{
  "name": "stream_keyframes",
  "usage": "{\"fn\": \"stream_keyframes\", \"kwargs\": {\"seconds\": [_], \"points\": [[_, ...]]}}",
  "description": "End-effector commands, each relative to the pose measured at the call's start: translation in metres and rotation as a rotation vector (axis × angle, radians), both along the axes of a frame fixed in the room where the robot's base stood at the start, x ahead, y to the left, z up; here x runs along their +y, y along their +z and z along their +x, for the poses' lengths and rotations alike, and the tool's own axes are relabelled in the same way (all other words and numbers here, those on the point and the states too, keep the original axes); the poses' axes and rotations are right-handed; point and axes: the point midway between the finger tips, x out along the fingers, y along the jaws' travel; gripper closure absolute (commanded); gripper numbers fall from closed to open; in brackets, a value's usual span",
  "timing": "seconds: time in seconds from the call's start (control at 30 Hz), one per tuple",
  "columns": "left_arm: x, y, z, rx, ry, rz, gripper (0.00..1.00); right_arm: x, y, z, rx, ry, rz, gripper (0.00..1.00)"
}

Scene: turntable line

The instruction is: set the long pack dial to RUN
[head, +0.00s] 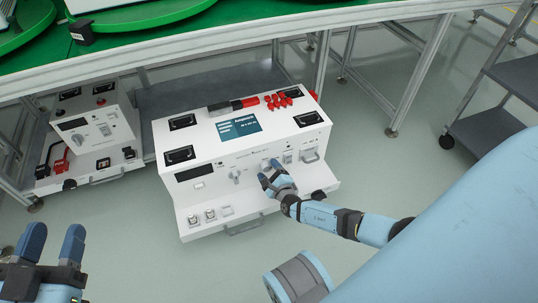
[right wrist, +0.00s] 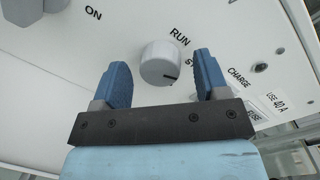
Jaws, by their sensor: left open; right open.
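The dial (right wrist: 160,64) is a round white knob on the white front panel of the long pack (head: 200,150). Its dark mark points to the lower right, towards a partly hidden label starting "ST", and not at the RUN lettering (right wrist: 180,37) above right. My right gripper (head: 268,172) is open at the panel in the head view and partly hides the dial there. In the right wrist view its two blue fingers stand on either side of the dial, with gaps visible. My left gripper (head: 54,240) is open and empty at the lower left, away from the pack.
A smaller white unit (head: 85,130) stands to the left. Another knob (head: 236,177) sits left of my right gripper. Red clips (head: 280,98) lie on the pack's top. The table edge (head: 240,52) runs above. A grey cart (head: 500,90) stands at right; floor between is clear.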

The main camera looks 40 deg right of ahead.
Motion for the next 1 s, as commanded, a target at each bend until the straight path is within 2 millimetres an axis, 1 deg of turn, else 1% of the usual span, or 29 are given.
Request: {"fn": "stream_keyframes", "kwargs": {"seconds": [0.17, 0.27, 0.3, 0.4, 0.73, 0.87, 1.0], "points": [[0.0008, 0.0003, -0.0011, -0.002, -0.003, 0.008, 0.53, 0.0001, 0.0001, -0.0002, 0.0, 0.0, 0.0, 0.32], [0.0011, 0.0001, -0.0013, -0.002, -0.003, 0.01, 0.53, 0.0001, 0.0001, -0.0004, 0.0, 0.0, 0.0, 0.53], [0.0012, 0.0, -0.0014, -0.001, -0.003, 0.011, 0.53, 0.0001, 0.0001, -0.0004, 0.0, 0.0, 0.0, 0.62], [0.0011, -0.0003, -0.0014, 0.001, -0.003, 0.01, 0.53, 0.0001, -0.0001, -0.0005, 0.0, 0.0, 0.0, 0.82], [-0.0001, 0.0032, -0.0011, 0.009, -0.002, -0.003, 0.53, 0.0002, 0.0008, -0.0005, 0.01, 0.001, -0.038, 0.82], [-0.0014, 0.0049, -0.001, 0.029, -0.001, -0.017, 0.53, -0.0001, 0.0015, -0.0005, 0.024, -0.001, -0.099, 0.82], [-0.0028, 0.0039, -0.0034, 0.07, -0.005, -0.035, 0.53, 0.0001, 0.0022, -0.0006, 0.048, -0.001, -0.196, 0.82]]}}
